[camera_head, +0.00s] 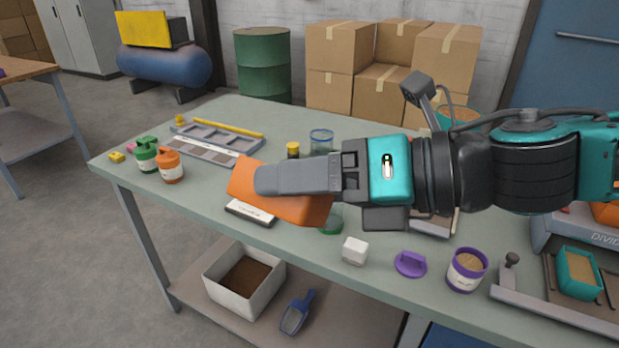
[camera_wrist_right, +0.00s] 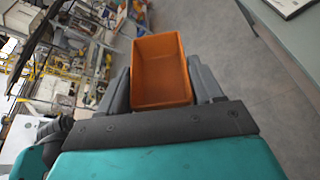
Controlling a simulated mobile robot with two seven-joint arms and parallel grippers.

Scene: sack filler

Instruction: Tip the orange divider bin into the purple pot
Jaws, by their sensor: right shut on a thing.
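My right gripper (camera_head: 275,180) comes in from the right and is shut on the orange divider bin (camera_head: 297,208), held tilted above the bench left of the middle. In the right wrist view the orange bin (camera_wrist_right: 160,70) sits between both fingers, and its visible inside shows only bare orange walls and floor. The purple pot (camera_head: 467,281) stands upright and open near the bench's front edge, right of and apart from the bin. Tan material shows inside the pot. A purple lid (camera_head: 410,264) lies beside it. My left gripper is not in view.
A white block (camera_head: 355,251) stands left of the lid. The divider machine (camera_head: 590,238) with a teal bin (camera_head: 579,283) is at the right. Green (camera_head: 146,158) and orange (camera_head: 169,168) pots and a grey tray (camera_head: 205,150) stand at the left. A glass jar (camera_head: 321,140) is behind the gripper.

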